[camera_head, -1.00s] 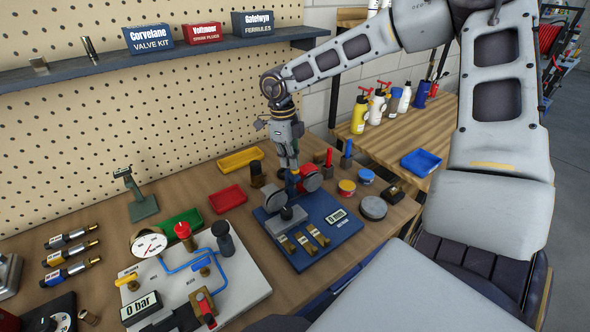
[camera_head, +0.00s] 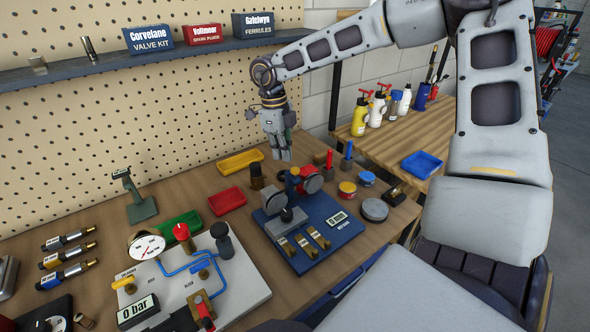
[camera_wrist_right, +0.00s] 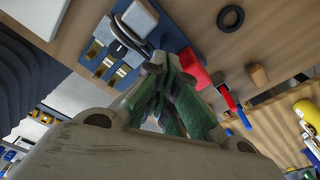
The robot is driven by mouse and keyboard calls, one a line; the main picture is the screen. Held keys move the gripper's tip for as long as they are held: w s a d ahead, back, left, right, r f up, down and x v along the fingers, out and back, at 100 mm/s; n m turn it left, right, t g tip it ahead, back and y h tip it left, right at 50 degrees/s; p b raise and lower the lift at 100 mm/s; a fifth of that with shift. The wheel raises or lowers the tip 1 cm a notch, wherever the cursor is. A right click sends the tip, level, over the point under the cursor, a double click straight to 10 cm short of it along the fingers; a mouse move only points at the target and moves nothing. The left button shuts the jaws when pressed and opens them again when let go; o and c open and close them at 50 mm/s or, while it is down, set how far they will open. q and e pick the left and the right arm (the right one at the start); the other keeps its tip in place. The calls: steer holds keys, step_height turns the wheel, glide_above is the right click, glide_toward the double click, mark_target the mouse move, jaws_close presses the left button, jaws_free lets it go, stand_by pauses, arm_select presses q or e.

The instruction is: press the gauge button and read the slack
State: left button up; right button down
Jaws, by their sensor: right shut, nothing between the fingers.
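The blue gauge fixture (camera_head: 305,262) stands on the bench, with a small display (camera_head: 337,219) whose digits are too small to read. Which part is the button I cannot tell. My right gripper (camera_head: 283,157) is shut and empty, pointing down just behind the post, apart from it as far as I can tell. In the right wrist view its green-padded fingers (camera_wrist_right: 173,98) lie together, with the fixture's brass blocks (camera_wrist_right: 97,50) beyond. My left gripper is out of view.
A pressure rig (camera_head: 240,290) with a dial and "0 bar" readout (camera_head: 138,311) stands at front left. Red (camera_head: 227,201), green and yellow trays (camera_head: 240,161) lie behind. Tins (camera_head: 374,208) and coloured posts stand right of the fixture.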

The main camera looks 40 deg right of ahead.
step_height(320, 180, up, 6)
steer(key=shift+w+a, duration=0.15)
steer(key=shift+w, duration=0.1)
stand_by(0.8)
step_height(320, 180, up, 12)
steer(key=p, duration=1.2)
